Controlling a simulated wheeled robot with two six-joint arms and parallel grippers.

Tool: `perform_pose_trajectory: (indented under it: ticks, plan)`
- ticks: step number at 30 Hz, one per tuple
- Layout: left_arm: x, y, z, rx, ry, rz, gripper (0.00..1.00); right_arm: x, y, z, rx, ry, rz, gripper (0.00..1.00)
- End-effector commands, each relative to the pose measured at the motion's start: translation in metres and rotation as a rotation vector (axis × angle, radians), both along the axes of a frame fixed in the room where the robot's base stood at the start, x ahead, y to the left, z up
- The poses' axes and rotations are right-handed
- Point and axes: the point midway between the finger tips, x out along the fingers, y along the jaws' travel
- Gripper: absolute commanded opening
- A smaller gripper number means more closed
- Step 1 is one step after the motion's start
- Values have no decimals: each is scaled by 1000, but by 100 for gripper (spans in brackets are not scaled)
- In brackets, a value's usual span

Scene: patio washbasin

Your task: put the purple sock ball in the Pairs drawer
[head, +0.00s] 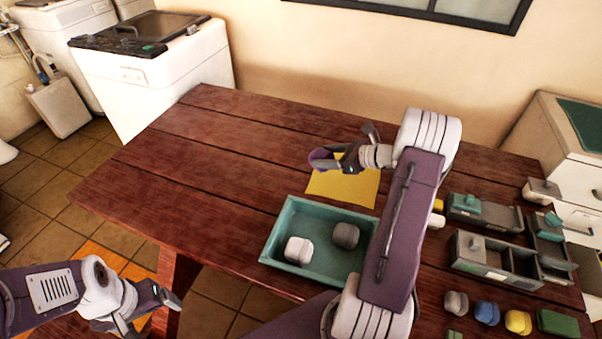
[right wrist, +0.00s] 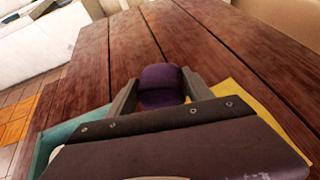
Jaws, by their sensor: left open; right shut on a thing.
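The purple sock ball (right wrist: 160,86) is between the fingers of my right gripper (right wrist: 160,92), which is shut on it. In the head view the purple ball (head: 320,157) shows at the left end of my right gripper (head: 335,155), above the table by the yellow sheet. My left gripper (head: 152,312) is open and empty, low at the left, off the table's edge. Small grey open drawers or boxes stand at the right: one at the back (head: 512,220), a larger one in front (head: 462,262). I cannot read which is Pairs.
A teal tray (head: 270,243) holds a white ball (head: 298,250) and a dark grey ball (head: 345,235). A yellow sheet (head: 350,190) lies behind it. Grey, blue and yellow balls (head: 518,321) sit at the front right. The table's left side is clear. My right arm hides part of the table.

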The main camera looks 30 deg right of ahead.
Motion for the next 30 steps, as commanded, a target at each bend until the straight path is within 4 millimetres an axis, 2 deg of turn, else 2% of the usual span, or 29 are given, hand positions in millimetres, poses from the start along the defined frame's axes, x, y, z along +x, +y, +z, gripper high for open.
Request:
perform_pose_trajectory:
  ticks: [1, 3, 9, 11, 21, 25, 30]
  plan:
    - [0, 0, -9, 0, 0, 0, 87, 0, -9, -4, -3, -2, -13, 20]
    - [-1, 0, -12, 0, 0, 0, 87, -3, -15, -5, -1, -1, -26, 20]
    - [-1, 0, -13, 0, 1, -1, 87, -3, -16, -6, 1, 1, -33, 20]
    - [-1, 0, -14, 0, 0, -1, 87, 2, -9, -11, 3, 1, -30, 20]
    - [-1, 0, -23, 0, 0, 0, 87, 57, 58, -67, 2, 2, -28, 20]
    - [-1, 0, -24, 0, 0, 0, 87, 68, 70, -76, 1, 2, -31, 20]
    - [-1, 0, -24, 0, 0, 0, 87, 70, 71, -80, 1, 1, -33, 20]
